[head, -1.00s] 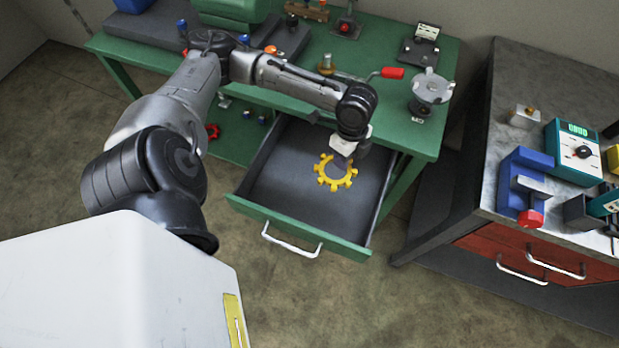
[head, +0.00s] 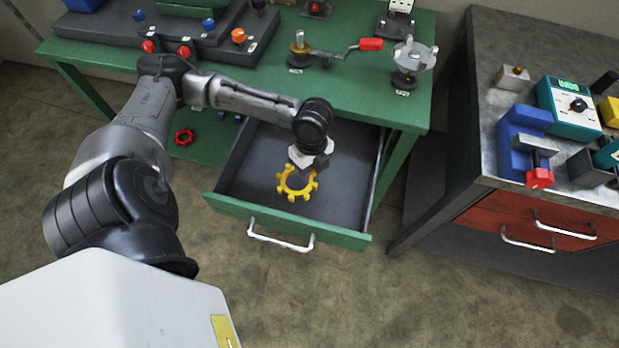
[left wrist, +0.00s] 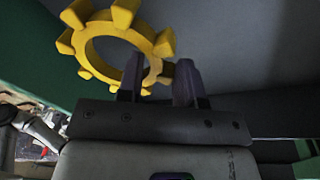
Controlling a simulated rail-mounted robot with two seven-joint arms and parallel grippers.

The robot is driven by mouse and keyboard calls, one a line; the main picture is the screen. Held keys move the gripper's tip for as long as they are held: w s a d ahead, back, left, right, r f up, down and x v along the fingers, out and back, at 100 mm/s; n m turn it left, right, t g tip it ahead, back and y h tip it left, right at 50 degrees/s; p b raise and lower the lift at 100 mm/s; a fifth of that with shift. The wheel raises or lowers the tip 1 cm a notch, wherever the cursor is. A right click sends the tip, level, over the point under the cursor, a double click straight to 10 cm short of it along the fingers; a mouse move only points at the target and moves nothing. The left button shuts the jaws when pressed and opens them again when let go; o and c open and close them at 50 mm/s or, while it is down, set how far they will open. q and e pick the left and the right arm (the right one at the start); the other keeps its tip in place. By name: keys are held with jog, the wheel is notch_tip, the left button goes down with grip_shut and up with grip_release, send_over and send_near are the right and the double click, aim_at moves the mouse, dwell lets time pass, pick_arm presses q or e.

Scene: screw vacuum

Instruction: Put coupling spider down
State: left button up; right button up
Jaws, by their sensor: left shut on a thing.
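The coupling spider is a yellow toothed ring (head: 286,188) seen inside the outline of the open green drawer (head: 290,228), near its front. My left gripper (head: 303,165) reaches down over the drawer and is shut on the spider's rim. In the left wrist view the spider (left wrist: 83,52) is tilted, and its near edge lies between the two dark fingers (left wrist: 158,82). Whether the spider touches the drawer floor or hangs just above it, I cannot tell. My right gripper is not in view.
The drawer's grey floor (head: 345,170) is bare around the spider. The green bench (head: 275,65) above carries a red-handled crank (head: 370,44) and a grey jawed part (head: 415,55). A second bench (head: 450,130) stands at the right. A red ring (head: 184,137) lies on the lower shelf.

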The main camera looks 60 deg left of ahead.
pick_arm(q)
notch_tip(320, 180, down, 5)
jog(key=shift+r+b, duration=0.2)
jog(key=shift+b, duration=0.95)
jog(key=o, duration=0.9)
jog(key=shift+s+a, duration=0.15)
jog(key=shift+o, duration=0.2)
